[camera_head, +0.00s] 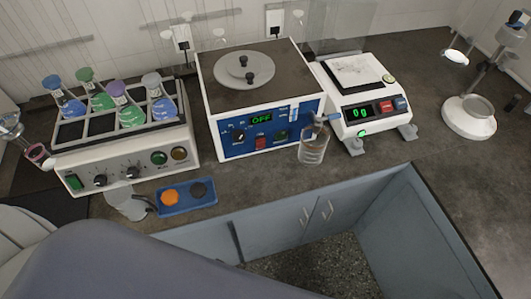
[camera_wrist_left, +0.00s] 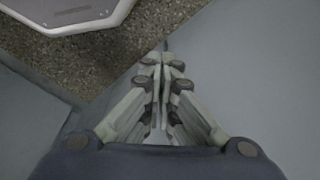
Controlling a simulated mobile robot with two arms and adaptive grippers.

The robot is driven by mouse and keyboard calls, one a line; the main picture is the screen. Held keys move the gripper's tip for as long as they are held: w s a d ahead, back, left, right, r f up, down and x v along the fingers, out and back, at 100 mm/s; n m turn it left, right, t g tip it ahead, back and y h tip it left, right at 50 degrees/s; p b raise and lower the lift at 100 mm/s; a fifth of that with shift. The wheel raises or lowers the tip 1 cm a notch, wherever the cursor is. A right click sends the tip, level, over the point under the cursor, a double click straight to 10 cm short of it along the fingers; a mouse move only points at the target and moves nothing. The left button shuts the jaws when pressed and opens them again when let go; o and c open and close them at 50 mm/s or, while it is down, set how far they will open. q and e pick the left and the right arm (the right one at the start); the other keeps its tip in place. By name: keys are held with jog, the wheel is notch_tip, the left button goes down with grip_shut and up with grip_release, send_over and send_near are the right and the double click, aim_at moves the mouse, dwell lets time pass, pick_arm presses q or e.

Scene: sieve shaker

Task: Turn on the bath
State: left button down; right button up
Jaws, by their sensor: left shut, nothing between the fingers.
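The bath (camera_head: 262,110) is most likely the white box with a blue front panel at the middle of the bench in the head view. A round grey lid with two dark knobs lies on its top. Its display (camera_head: 262,118) reads OFF in green. A dial, a red switch and a dark green button sit on the panel. My left gripper (camera_wrist_left: 164,58) shows in the left wrist view, shut and empty, over the floor and a grey surface, apart from the bath. In the head view I cannot make it out. My right gripper is not in view.
A rack unit (camera_head: 125,160) with several stoppered flasks stands left. A balance (camera_head: 362,120) reading 0g stands right of the bath. A blue tray (camera_head: 187,197) lies at the front edge.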

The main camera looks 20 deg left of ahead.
pick_arm(q)
jog(key=w+d+r+m+t, duration=0.1)
jog(key=w+r, duration=0.2)
jog(key=r, duration=1.2)
jog(key=w+r+t, duration=0.1)
jog(key=w+r, duration=0.2)
jog(key=r, duration=1.3)
jog(key=w+d+m+y, duration=0.1)
jog(key=w+m, duration=0.1)
jog(key=m, duration=0.3)
jog(key=w+d+m+t+y, duration=0.1)
jog(key=w+d+m+y, duration=0.1)
jog(key=w+m, duration=0.1)
jog(key=w+d+m+y, duration=0.2)
jog(key=m, duration=0.4)
jog(key=shift+w+d+f+m+t, duration=0.1)
jog(key=shift+w+f+m+t, duration=0.05)
jog(key=shift+f+m+t, duration=0.15)
jog(key=w+d+r+m+t+y, duration=0.2)
jog(key=w+d+r+m+t, duration=0.3)
jog(key=m, duration=0.6)
notch_tip(320, 180, up, 2)
jog(key=shift+w+d+r+y, duration=0.1)
jog(key=shift+w+d+y, duration=0.2)
jog(key=shift+d, duration=0.9)
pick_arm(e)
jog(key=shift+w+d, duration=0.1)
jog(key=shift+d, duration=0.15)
